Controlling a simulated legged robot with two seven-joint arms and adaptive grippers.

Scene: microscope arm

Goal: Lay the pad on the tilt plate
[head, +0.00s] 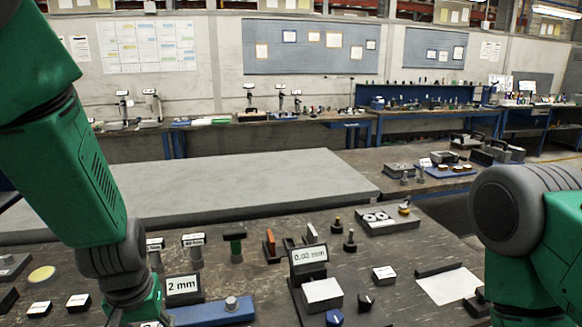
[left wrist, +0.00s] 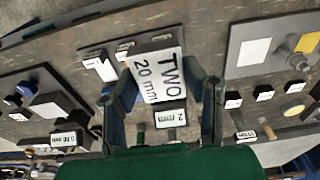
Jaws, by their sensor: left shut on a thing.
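My left gripper (left wrist: 160,88) is shut on a block (left wrist: 156,78) with a white face marked "TWO 20 mm", raised off the table. In the head view this gripper is hidden at the bottom edge, below its grey wrist. A pale plate (head: 322,292) on a dark base has a blue knob and a "0.03 mm" sign (head: 309,254) behind it; it may be the tilt plate. It lies to the right of my left gripper, apart from it. I cannot tell which thing is the pad. My right gripper is out of view; only its arm shows at the right.
A "2 mm" sign (head: 184,286) and a blue bar (head: 212,312) stand close to my left wrist. A white sheet (head: 448,285) lies at right. A large grey slab (head: 240,180) lies behind, clear on top.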

